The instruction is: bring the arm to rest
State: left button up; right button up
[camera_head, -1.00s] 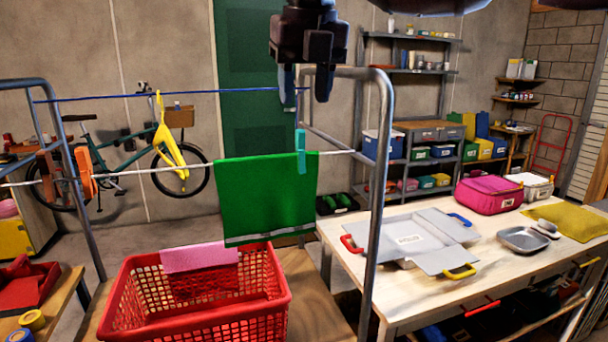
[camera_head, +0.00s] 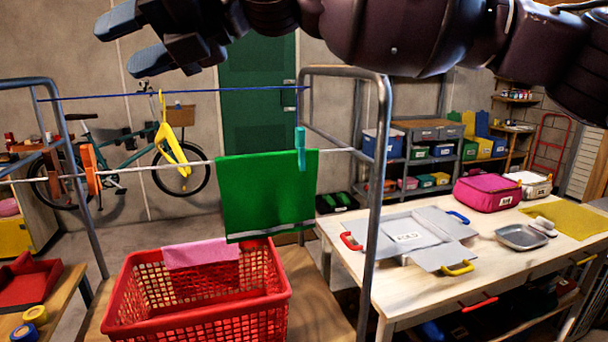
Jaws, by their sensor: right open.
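My right gripper (camera_head: 134,40) is at the top left of the head view, its two blue-grey fingers apart and pointing left, with nothing between them. Its dark arm stretches across the top of the view from the right. The gripper is above the drying rack's blue line and in front of the wall. A green cloth (camera_head: 268,196) hangs over the rack's white line, with a teal clothespin (camera_head: 301,148) on the line at its right end. My left gripper is not in view.
The metal drying rack (camera_head: 377,200) stands in front, with a red basket (camera_head: 196,324) holding a pink cloth (camera_head: 200,253) below. Orange pegs (camera_head: 90,170) sit on the white line at left. A wooden table (camera_head: 400,300) with a grey folding board (camera_head: 400,238) is at right.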

jog(key=w+d+f+m+t+y, duration=0.6)
jog(key=w+d+f+m+t, duration=0.6)
jog(key=m, duration=0.7)
jog(key=w+d+f+m+t+h, duration=0.1)
jog(key=d+f+m+t+h, duration=0.35)
jog(key=d+f+m, duration=0.5)
jog(key=w+d+f+m+t+h, duration=0.1)
jog(key=d+f+m+t+h, duration=0.4)
jog(key=f, duration=0.7)
jog(key=s+d+f+m+g+h, duration=0.2)
jog(key=s+d+f+m+h, duration=0.35)
jog(key=f, duration=0.55)
jog(key=s+d+f+m+g+h, duration=0.3)
jog(key=s+d+f, duration=0.4)
jog(key=f, duration=0.4)
jog(key=s+d+f+m+g+h, duration=0.1)
jog(key=s+d+f+g, duration=0.1)
jog(key=s+f, duration=0.5)
jog(key=s+d+f+m+g+h, duration=0.1)
jog(key=s+d+f+g, duration=0.1)
jog(key=s+d+f, duration=0.3)
jog(key=s+f, duration=0.3)
jog(key=s, duration=0.3)
jog(key=shift+d+m+h, duration=0.25)
jog(key=shift+m+h, duration=0.05)
jog(key=shift+h, duration=0.1)
